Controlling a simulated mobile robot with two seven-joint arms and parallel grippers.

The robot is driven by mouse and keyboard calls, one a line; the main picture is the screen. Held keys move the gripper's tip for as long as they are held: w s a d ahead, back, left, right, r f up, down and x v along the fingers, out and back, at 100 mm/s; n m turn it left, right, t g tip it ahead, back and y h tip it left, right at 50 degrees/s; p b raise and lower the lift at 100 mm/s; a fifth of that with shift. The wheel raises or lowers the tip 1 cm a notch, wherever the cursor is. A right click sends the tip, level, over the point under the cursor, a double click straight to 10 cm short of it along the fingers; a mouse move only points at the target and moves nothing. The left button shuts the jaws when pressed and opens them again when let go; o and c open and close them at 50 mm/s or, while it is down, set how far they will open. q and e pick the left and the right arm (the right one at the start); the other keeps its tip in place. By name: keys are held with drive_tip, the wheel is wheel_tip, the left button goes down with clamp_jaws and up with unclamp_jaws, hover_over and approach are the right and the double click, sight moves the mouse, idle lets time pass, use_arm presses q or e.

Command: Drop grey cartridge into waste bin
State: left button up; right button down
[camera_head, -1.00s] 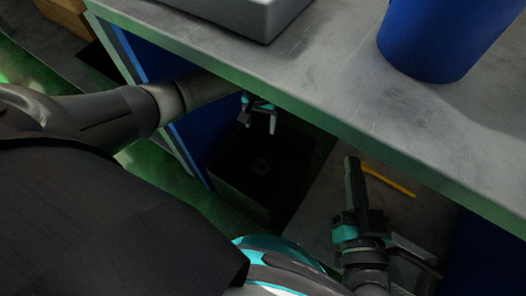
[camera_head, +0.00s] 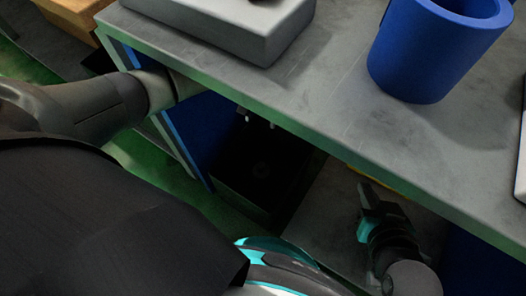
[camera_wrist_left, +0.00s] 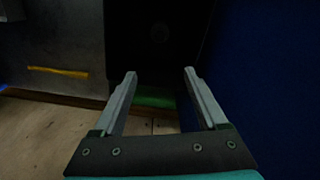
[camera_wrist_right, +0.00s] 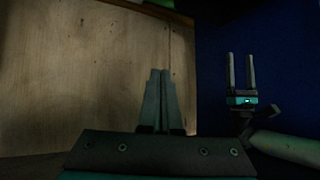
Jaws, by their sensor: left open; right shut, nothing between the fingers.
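The waste bin appears to be the black open box (camera_head: 232,180) under the table; it also shows in the left wrist view (camera_wrist_left: 190,20). A faint round dark shape (camera_head: 261,168) shows at its bottom; I cannot tell whether it is the grey cartridge. My left gripper (camera_head: 257,118) is open and empty above the bin, mostly hidden by the table edge. Its spread fingers show in the left wrist view (camera_wrist_left: 160,73) and in the right wrist view (camera_wrist_right: 241,60). My right gripper (camera_head: 364,190) is shut and empty, right of the bin below the table edge.
The grey tabletop (camera_head: 320,90) overhangs the bin. A grey block (camera_head: 225,25) and a blue round container (camera_head: 415,60) stand on it. A blue panel (camera_head: 205,130) stands left of the bin. A yellow strip (camera_wrist_left: 58,72) lies on the grey surface beside the bin.

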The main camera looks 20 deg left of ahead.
use_arm(q)
drive_tip(key=shift+r, duration=0.55)
use_arm(e)
drive_tip(key=shift+s+d+g, duration=0.35)
drive_tip(key=shift+d+g, duration=0.05)
drive_tip(key=shift+d, duration=0.2)
